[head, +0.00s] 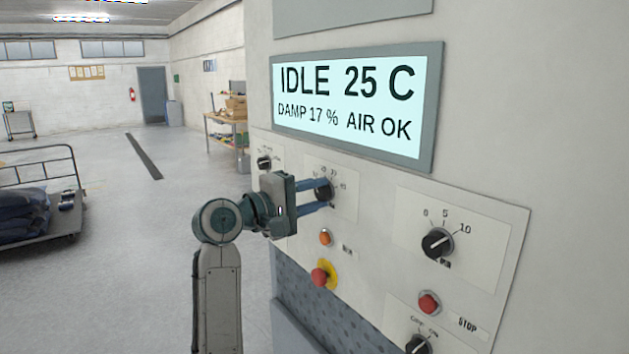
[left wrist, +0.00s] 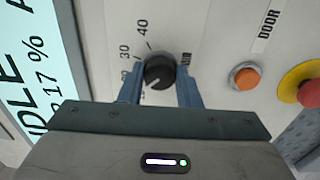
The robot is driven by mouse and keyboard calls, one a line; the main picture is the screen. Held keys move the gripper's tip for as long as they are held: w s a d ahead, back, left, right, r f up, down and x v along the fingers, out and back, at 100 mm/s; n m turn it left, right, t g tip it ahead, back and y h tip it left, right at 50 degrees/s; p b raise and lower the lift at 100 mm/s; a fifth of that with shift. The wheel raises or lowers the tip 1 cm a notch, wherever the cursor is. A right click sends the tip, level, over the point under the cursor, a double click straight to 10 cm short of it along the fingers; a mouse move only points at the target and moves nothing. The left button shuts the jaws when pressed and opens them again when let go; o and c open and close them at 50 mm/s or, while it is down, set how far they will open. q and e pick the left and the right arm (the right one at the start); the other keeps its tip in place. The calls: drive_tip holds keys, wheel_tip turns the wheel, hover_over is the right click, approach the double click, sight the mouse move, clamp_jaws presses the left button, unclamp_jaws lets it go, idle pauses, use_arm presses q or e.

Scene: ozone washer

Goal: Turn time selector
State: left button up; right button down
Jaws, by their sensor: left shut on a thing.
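The time selector is a black round knob (head: 323,191) with a pale pointer line, on a white plate of the machine's control panel. Numbers including 30 and 40 are printed around it. In the left wrist view the knob (left wrist: 159,71) sits between the two blue fingers. My left gripper (head: 325,194) comes in from the left and is shut on this knob, one finger on either side. In the left wrist view the pointer line slants to the lower left of the knob. The gripper hides part of the scale. My right gripper is not in view.
A display (head: 345,108) above reads IDLE 25 C, DAMP 17 %, AIR OK. Close below the knob are an orange button (head: 325,237) and a red emergency button (head: 322,275). Another knob (head: 437,243) marked 0, 5, 10 and a red STOP button (head: 429,302) are right. Open floor lies left.

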use_arm(q)
drive_tip(key=shift+n+p, duration=1.4)
drive_tip(key=shift+n, duration=0.1)
drive_tip(key=o, duration=1)
drive_tip(key=shift+c, duration=0.2)
drive_tip(key=shift+s+a+f+b, duration=0.2)
drive_tip(key=shift+s+a+b, duration=0.1)
drive_tip(key=shift+a+b, duration=0.2)
drive_tip(key=b+v, duration=0.4)
drive_tip(key=v, duration=0.5)
drive_tip(key=shift+s+a+r, duration=0.2)
drive_tip(key=shift+s, duration=0.1)
